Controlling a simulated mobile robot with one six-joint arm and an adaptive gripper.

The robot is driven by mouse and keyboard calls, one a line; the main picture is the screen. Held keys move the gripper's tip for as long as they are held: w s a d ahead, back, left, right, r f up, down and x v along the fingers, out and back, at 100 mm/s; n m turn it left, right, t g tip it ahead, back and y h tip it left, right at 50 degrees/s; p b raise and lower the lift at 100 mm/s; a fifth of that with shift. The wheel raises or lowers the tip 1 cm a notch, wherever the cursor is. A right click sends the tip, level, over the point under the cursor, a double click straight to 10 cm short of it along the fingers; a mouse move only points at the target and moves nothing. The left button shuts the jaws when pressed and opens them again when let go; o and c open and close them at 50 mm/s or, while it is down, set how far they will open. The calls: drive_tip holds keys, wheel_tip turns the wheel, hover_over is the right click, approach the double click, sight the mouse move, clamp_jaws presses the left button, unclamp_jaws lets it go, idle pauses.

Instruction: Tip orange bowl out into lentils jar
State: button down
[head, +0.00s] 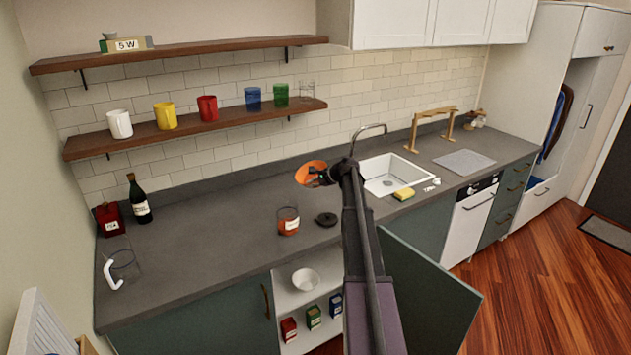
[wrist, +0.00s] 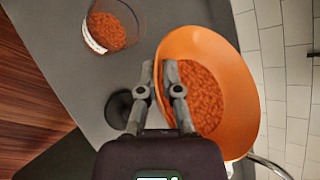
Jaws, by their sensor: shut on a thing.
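My gripper (wrist: 158,82) is shut on the rim of the orange bowl (wrist: 232,60), one finger inside it and one outside. The bowl holds orange-red lentils (wrist: 203,95). In the head view the orange bowl (head: 310,173) is above the counter, tilted with its inside partly facing the camera. The clear lentils jar (head: 288,221) stands on the counter below and left of the bowl, with lentils in its lower part. The jar (wrist: 88,38) is open-topped in the wrist view, apart from the bowl. My gripper (head: 322,177) is partly hidden by my arm in the head view.
A dark round lid (head: 326,219) lies on the counter right of the jar. A dark bottle (head: 139,200), a red canister (head: 109,219) and a clear glass container (head: 122,264) stand at the left. The sink (head: 392,174) and a sponge (head: 403,194) are at the right. A cabinet door (head: 430,290) hangs open below.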

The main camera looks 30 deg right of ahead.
drive_tip(key=shift+a+r, duration=0.25)
drive_tip(key=shift+a, duration=0.15)
drive_tip(key=shift+a+f+h, duration=0.15)
drive_tip(key=shift+f+h, duration=0.25)
drive_tip(key=shift+f, duration=0.05)
drive_tip(key=a+f+h+b, duration=0.1)
drive_tip(key=a+f+n+h, duration=0.1)
drive_tip(key=f, duration=0.1)
drive_tip(key=shift+w+a+f+n+g+h+b, duration=0.2)
drive_tip(key=shift+n+g+h+b, duration=0.1)
drive_tip(key=shift+g+b, duration=0.1)
drive_tip(key=shift+f, duration=0.1)
drive_tip(key=shift+a+f+n+h+b, duration=0.55)
drive_tip(key=shift+f+h, duration=0.15)
drive_tip(key=shift+h, duration=0.3)
drive_tip(key=shift+a+h, duration=0.15)
drive_tip(key=shift+h, duration=0.15)
drive_tip(key=shift+a+r+n+h, duration=0.1)
drive_tip(key=shift+r+n+h, duration=0.1)
drive_tip(key=shift+n+h, duration=0.2)
drive_tip(key=shift+w+a+r+n+h, duration=0.1)
drive_tip(key=shift+a+n+h, duration=0.15)
drive_tip(key=shift+h, duration=0.35)
drive_tip(key=shift+a+r+n+h, duration=0.1)
drive_tip(key=shift+a+n+h, duration=0.1)
drive_tip(key=shift+h, duration=0.4)
idle(0.4)
